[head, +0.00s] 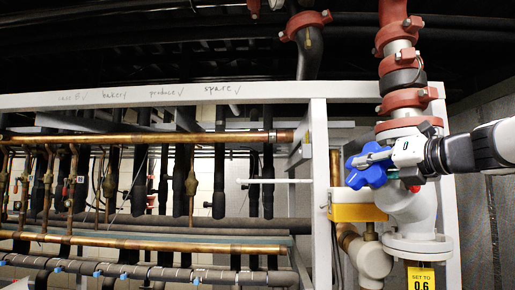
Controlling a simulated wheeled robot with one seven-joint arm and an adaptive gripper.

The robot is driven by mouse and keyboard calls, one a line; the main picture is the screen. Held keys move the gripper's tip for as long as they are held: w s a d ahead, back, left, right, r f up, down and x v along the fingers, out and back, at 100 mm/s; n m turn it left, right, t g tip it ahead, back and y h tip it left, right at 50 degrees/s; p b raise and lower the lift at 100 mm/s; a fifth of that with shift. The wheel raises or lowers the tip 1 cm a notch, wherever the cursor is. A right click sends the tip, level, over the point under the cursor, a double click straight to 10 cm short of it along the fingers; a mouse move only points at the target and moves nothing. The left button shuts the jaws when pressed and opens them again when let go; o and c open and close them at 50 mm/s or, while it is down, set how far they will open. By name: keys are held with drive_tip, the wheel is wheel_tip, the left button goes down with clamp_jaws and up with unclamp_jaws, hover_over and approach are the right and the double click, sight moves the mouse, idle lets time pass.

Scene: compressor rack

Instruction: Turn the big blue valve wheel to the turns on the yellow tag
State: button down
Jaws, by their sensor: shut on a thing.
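The big blue valve wheel (374,179) is on the right side of the head view, in front of the thick white pipe. My gripper (368,159) reaches in from the right and is shut on the blue wheel near its upper part. The gripper and wrist hide part of the wheel and its hub. The yellow tag (421,277) is at the bottom right, below the white flange. It reads "SET TO 0.6", and its lower edge is cut off by the frame.
A yellow box (357,206) sits just left of and below the wheel. Red-clamped pipe (401,100) rises above it. A white frame post (321,200) stands to the left. Copper pipes (150,138) and dark pipes fill the rack. Handwritten labels mark the top beam (270,93).

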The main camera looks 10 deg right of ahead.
drive_tip(key=g+y+p, duration=0.1)
drive_tip(key=p, duration=0.1)
drive_tip(key=n+g+p, duration=0.1)
drive_tip(key=g+p, duration=0.1)
drive_tip(key=p, duration=0.1)
drive_tip(key=shift+s+d+n+g+y, duration=0.1)
drive_tip(key=shift+s+n+g+y, duration=0.05)
drive_tip(key=shift+n+g+y, duration=0.2)
drive_tip(key=g, duration=0.1)
drive_tip(key=n+g+p, duration=0.1)
drive_tip(key=g, duration=0.1)
drive_tip(key=shift+w+f+y, duration=0.2)
drive_tip(key=shift+y, duration=0.15)
drive_tip(key=shift+n+g, duration=0.45)
drive_tip(key=shift+g, duration=0.8)
drive_tip(key=shift+g, duration=0.4)
drive_tip(key=c, duration=1.8)
unclamp_jaws()
drive_tip(key=shift+o, duration=0.2)
drive_tip(key=shift+r, duration=0.1)
drive_tip(key=shift+s, duration=0.1)
drive_tip(key=shift+v, duration=3.65)
